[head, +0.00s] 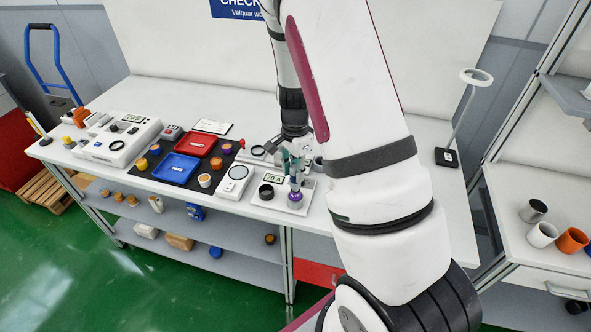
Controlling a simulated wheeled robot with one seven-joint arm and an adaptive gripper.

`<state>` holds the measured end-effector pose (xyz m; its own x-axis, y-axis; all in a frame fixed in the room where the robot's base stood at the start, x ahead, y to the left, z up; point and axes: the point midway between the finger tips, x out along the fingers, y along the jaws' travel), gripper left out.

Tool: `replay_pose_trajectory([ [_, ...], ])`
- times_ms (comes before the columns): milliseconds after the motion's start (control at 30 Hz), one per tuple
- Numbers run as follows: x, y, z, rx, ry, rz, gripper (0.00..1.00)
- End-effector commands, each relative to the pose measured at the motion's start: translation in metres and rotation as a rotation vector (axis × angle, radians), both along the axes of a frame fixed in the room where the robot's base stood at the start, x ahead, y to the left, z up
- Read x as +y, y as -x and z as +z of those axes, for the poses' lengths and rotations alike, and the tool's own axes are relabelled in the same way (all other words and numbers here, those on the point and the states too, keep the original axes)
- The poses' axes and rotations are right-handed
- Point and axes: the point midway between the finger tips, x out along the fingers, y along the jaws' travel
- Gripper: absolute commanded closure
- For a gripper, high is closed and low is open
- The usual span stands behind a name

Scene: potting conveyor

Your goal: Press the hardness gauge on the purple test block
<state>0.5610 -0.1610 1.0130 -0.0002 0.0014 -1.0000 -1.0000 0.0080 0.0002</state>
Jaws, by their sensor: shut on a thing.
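The purple test block (295,197) sits on a white base plate (283,207) near the front edge of the white bench. A sign reading "70 A" stands behind it on the plate. My gripper (296,166) is right above the block, shut on the hardness gauge (296,182), a small grey device that points down. The gauge's lower end is at or just over the top of the block; I cannot tell whether they touch. My arm covers the bench to the right.
A black ring-shaped piece (266,192) lies left of the block on the plate. A white scale (235,180), a blue tray (176,168) and a red tray (196,144) are further left, with several small coloured caps around.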

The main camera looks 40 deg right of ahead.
Motion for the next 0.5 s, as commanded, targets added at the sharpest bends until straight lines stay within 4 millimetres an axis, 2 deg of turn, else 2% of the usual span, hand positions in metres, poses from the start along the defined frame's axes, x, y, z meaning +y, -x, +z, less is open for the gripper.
replay_pose_trajectory([
  [500,0.0,-0.001,0.031,-0.004,0.001,0.001,1.0],
])
